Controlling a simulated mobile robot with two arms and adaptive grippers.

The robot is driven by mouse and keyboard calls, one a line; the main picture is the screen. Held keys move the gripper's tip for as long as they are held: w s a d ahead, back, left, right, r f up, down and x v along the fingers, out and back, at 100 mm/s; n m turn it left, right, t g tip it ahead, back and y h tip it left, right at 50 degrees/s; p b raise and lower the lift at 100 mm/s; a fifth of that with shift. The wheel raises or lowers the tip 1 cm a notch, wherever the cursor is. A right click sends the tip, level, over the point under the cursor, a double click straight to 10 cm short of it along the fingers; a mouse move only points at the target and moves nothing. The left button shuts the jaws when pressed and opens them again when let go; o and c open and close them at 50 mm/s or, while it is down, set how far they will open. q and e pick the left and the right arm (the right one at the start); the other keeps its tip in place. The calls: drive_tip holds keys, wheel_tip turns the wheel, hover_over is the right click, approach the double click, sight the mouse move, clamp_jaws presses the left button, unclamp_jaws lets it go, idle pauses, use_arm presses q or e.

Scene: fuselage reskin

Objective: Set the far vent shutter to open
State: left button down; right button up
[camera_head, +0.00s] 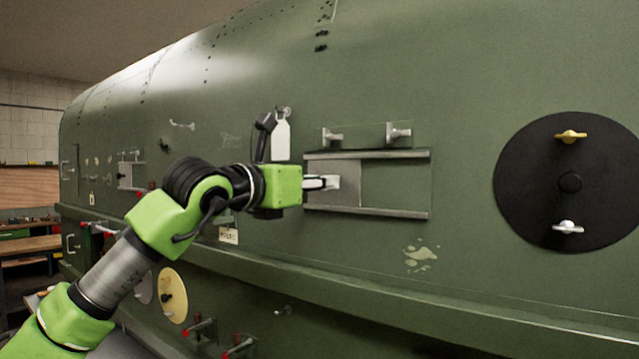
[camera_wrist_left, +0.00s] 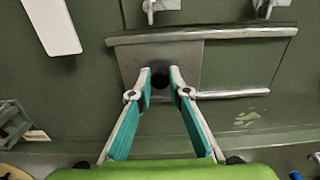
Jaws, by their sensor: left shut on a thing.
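A grey metal vent shutter plate (camera_head: 349,182) sits between two horizontal rails on the green fuselage side. It covers the left part of the framed area, and the right part (camera_head: 395,184) shows flat green. My left gripper (camera_head: 325,183) reaches it from the left. In the left wrist view the shutter plate (camera_wrist_left: 190,58) lies behind the fingers, and my left gripper (camera_wrist_left: 160,80) is shut on a dark round knob (camera_wrist_left: 160,77) on it. The fingers hide part of the knob. My right gripper is not in view.
Two metal latches (camera_head: 398,133) stand just above the upper rail. A white tag (camera_head: 281,138) hangs to the left. A round black panel (camera_head: 570,182) with yellow and white handles is at right. A similar small fitting (camera_head: 131,176) is farther left. A ledge (camera_head: 400,285) runs below.

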sight(348, 186)
use_arm(q)
drive_tip(key=s+d+b, duration=0.1)
drive_tip(key=b, duration=0.1)
drive_tip(key=s+d+b, duration=0.1)
drive_tip(key=d, duration=0.1)
drive_tip(key=shift+f+b, duration=0.35)
drive_tip(key=s+d+b, duration=0.1)
drive_tip(key=d, duration=0.1)
drive_tip(key=s+d+b, duration=0.3)
drive_tip(key=d, duration=0.1)
drive_tip(key=shift+s+d+r+b, duration=0.15)
drive_tip(key=shift+s+r+b, duration=0.1)
drive_tip(key=shift+s+b, duration=0.1)
drive_tip(key=shift+s+d+r, duration=0.1)
drive_tip(key=shift+s+d, duration=0.05)
drive_tip(key=shift+d, duration=0.05)
drive_tip(key=shift+a, duration=0.1)
drive_tip(key=c, duration=2.2)
unclamp_jaws()
drive_tip(key=shift+c, duration=0.2)
drive_tip(key=o, duration=0.3)
drive_tip(key=shift+o, duration=0.2)
drive_tip(key=shift+s+d, duration=0.1)
drive_tip(key=shift+d, duration=0.15)
drive_tip(key=shift+a, duration=0.15)
